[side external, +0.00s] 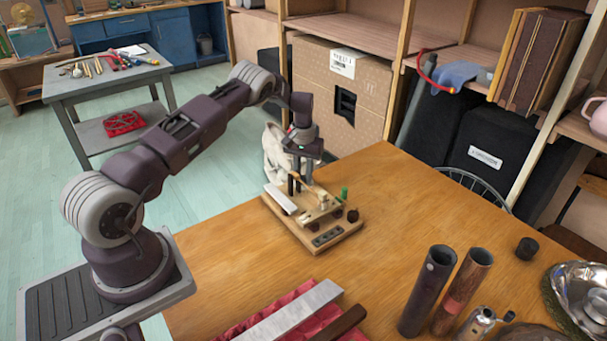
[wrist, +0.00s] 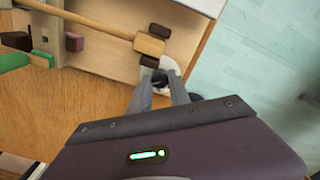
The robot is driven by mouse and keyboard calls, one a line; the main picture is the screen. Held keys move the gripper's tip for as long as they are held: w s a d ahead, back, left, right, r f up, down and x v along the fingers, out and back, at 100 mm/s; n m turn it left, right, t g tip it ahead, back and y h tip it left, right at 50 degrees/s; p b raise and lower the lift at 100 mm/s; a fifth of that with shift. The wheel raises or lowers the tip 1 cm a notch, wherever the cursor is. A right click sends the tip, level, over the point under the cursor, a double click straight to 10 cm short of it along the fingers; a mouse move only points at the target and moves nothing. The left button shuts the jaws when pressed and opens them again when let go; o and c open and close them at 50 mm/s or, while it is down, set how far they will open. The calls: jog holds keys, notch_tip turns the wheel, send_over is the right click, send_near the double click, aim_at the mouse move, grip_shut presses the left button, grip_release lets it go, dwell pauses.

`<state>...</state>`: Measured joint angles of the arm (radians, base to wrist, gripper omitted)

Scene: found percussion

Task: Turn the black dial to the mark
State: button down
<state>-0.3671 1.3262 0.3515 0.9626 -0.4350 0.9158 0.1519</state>
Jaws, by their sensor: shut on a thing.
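The wooden instrument board (side external: 345,231) stands on the table, and my gripper (side external: 295,187) reaches down to its back side. In the wrist view, the fingers of my gripper (wrist: 160,84) are closed around a small dark piece, the black dial (wrist: 158,77), at the edge of the board (wrist: 110,72). A pale rounded surface shows around the dial. The fingers hide much of the dial, and I cannot make out its pointer or the mark. In the side view the dial is hidden behind my gripper and other parts.
On the board lie a wooden mallet (wrist: 148,42), dark blocks and a green peg (side external: 344,193). Two upright tubes (side external: 430,290), a metal bar (side external: 290,315) on red cloth and a dark cylinder (side external: 526,248) stand or lie elsewhere on the table.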

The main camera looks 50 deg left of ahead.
jog(key=shift+m, duration=0.6)
jog(key=c, duration=1.2)
grip_release()
